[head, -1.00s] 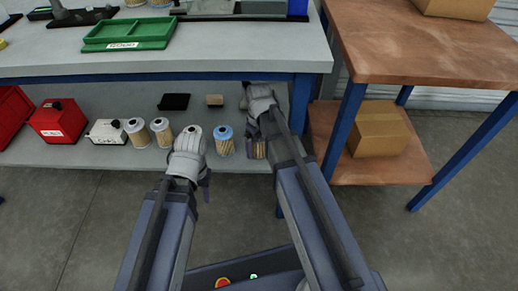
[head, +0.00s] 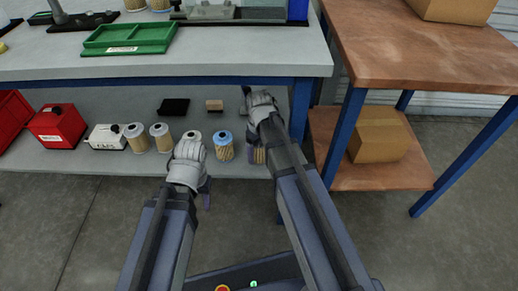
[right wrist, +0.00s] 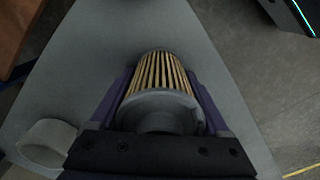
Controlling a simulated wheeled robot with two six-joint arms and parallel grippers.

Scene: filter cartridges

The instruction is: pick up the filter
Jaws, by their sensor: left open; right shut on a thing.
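The filter in my right gripper (right wrist: 160,115) has tan pleats and a grey end cap (right wrist: 158,100). In the right wrist view it sits between the two purple fingers, which are shut on it. In the head view this filter (head: 259,156) shows partly below my right wrist, at the lower shelf; the right fingertips are mostly hidden. My left gripper (head: 198,182) is open in front of the shelf, close to a grey-capped filter (head: 194,135) that it partly hides. A blue-capped filter (head: 225,146) stands upright between the two grippers.
Two more grey-capped filters (head: 160,137) stand left of my left gripper, beside a white box (head: 106,137) and a red container (head: 57,125). The workbench top (head: 230,62) overhangs the shelf. A blue table leg (head: 301,107) is close right of my right gripper.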

